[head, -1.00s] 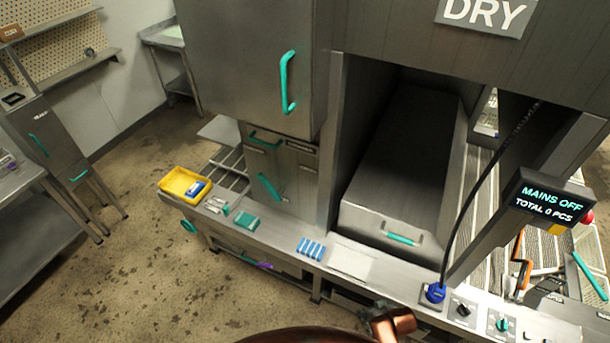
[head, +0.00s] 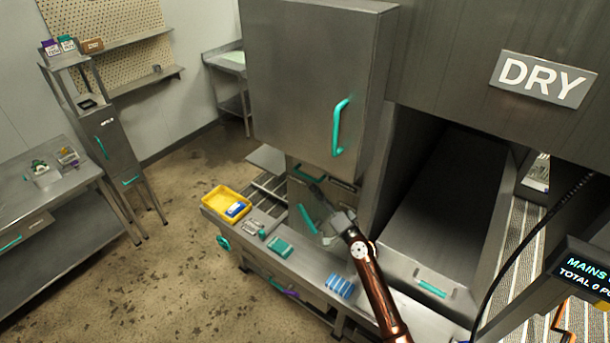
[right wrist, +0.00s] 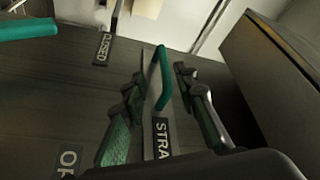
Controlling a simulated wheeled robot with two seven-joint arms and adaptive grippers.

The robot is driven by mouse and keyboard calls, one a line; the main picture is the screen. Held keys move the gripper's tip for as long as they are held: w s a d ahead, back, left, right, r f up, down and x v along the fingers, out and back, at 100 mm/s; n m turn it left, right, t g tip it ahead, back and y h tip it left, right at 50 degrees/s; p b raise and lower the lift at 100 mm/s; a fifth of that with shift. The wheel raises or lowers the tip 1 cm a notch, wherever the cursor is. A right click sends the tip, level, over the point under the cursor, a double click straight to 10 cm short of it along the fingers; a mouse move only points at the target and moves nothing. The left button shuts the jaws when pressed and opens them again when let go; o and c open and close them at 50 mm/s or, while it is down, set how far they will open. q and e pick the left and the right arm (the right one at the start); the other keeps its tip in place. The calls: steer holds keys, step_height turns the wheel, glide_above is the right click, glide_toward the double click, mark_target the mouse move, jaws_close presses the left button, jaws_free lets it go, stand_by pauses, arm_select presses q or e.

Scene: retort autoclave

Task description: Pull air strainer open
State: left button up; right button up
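The air strainer's teal handle (right wrist: 162,78) stands up from a dark panel next to a label reading "STRA", the rest hidden. In the right wrist view it lies between the two fingers of my right gripper (right wrist: 160,82), which is open with gaps on both sides. In the head view my right gripper (head: 322,198) is in front of the low metal panel beside the chamber, close to the strainer handle (head: 304,174). A teal lever (head: 307,219) slants on the same panel below. My left gripper is out of view.
A cabinet with a teal handle (head: 338,127) overhangs the panel. The bench ledge in front holds a yellow tray (head: 213,196) and blue strips (head: 339,286). Floor at left is clear.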

mark_target(305, 176)
steer(key=x, duration=0.8)
steer(key=shift+w+r+b, duration=0.1)
steer(key=shift+r+b, duration=0.2)
steer(key=shift+r, duration=0.1)
steer(key=shift+c, duration=0.3)
jaws_close()
